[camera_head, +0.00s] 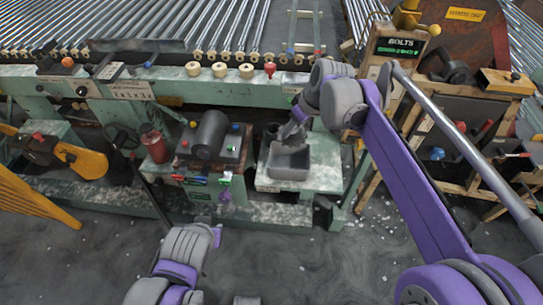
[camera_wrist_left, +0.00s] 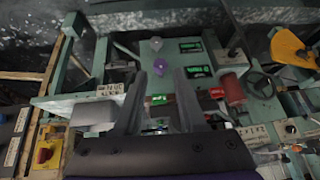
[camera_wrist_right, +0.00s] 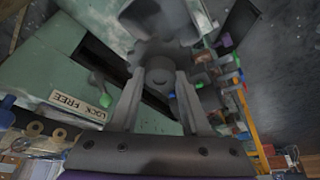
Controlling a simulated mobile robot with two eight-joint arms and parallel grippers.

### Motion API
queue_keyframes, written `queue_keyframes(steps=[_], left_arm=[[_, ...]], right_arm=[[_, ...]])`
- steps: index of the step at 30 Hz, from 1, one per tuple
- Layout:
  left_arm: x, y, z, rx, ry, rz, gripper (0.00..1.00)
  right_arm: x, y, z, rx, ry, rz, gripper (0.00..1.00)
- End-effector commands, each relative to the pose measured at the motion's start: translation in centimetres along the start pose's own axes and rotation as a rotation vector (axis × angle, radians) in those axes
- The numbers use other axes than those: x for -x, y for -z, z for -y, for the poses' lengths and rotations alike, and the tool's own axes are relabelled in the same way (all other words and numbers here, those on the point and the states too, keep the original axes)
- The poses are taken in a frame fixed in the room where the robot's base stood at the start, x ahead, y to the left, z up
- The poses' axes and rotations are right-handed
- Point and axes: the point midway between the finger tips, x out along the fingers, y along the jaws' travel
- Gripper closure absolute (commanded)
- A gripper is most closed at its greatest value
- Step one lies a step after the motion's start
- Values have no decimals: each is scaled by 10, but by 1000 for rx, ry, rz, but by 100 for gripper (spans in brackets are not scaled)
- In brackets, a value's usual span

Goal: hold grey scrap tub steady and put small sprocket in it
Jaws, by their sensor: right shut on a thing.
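The grey scrap tub (camera_head: 289,166) stands on a pale shelf of the green bench in the head view. My right gripper (camera_head: 294,124) is just above the back of the tub. It is shut on the small sprocket (camera_wrist_right: 155,50), a dark grey toothed part with a hub, seen between the fingers in the right wrist view (camera_wrist_right: 157,85). In the head view the sprocket is small and hard to separate from the gripper. My left gripper (camera_wrist_left: 158,75) is open and empty in the left wrist view, apart from the tub. Its fingers are not clear in the head view.
A dark cylinder (camera_head: 210,134) on a block and a red can (camera_head: 155,147) stand left of the tub. A purple knob (camera_head: 225,197) hangs at the bench front. A wooden rack with a BOLTS sign (camera_head: 401,46) is at right. Open floor lies in front.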

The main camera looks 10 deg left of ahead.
Motion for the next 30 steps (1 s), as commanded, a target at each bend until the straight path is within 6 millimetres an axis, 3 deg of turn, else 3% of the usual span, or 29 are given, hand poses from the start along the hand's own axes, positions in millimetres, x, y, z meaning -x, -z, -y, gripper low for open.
queue_keyframes(steps=[5, 12, 19, 25, 30], left_arm=[[-25, 63, -18, 27, 48, -204, 60], [-46, 127, -74, 48, -20, -472, 60], [-53, 149, -121, 45, -121, -605, 60], [-58, 156, -133, 44, -149, -632, 60], [-76, 169, -135, 45, -148, -632, 60]], right_arm=[[0, 0, 0, 0, 0, 0, 100], [0, 0, 0, -1, 0, 0, 100], [0, 0, 0, -1, 0, 0, 100], [0, 0, 0, -1, 0, 0, 100], [0, 0, 0, -1, 0, 0, 100]])
